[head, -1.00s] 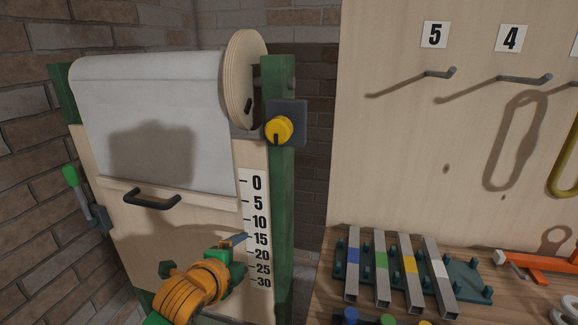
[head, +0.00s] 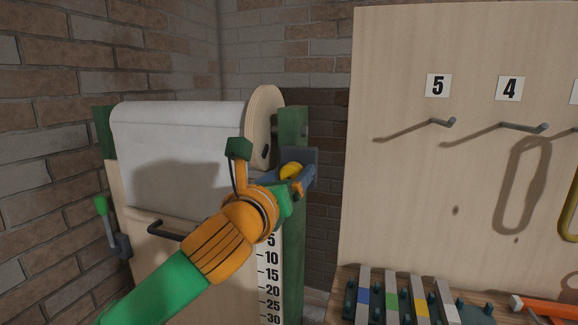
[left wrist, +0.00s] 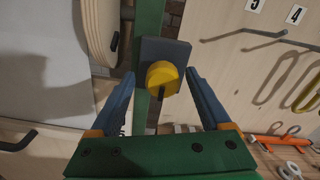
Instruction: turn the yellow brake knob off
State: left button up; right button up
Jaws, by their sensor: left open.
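The yellow brake knob (left wrist: 163,76) sits on a dark grey square plate (left wrist: 165,54) on the green post. In the left wrist view its dark pointer mark faces down toward my gripper. In the head view the knob (head: 291,171) is partly hidden by my left gripper (head: 303,183). In the left wrist view my left gripper (left wrist: 160,76) is open, with one blue finger on each side of the knob. I see a gap on both sides, and cannot tell how deep the fingers reach. My right gripper is not in view.
A paper roll (head: 180,150) with a wooden end disc (head: 265,118) is left of the post. A black handle (head: 165,230) and a green-tipped lever (head: 101,207) are lower left. A board with hooks (head: 440,122) stands at right, above colored bars (head: 392,300).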

pick_arm(q)
jog(key=shift+w+d, duration=0.15)
jog(key=shift+w, duration=0.1)
jog(key=shift+s+r, duration=0.15)
jog(key=shift+s, duration=0.1)
jog(key=shift+w, duration=0.1)
grip_shut()
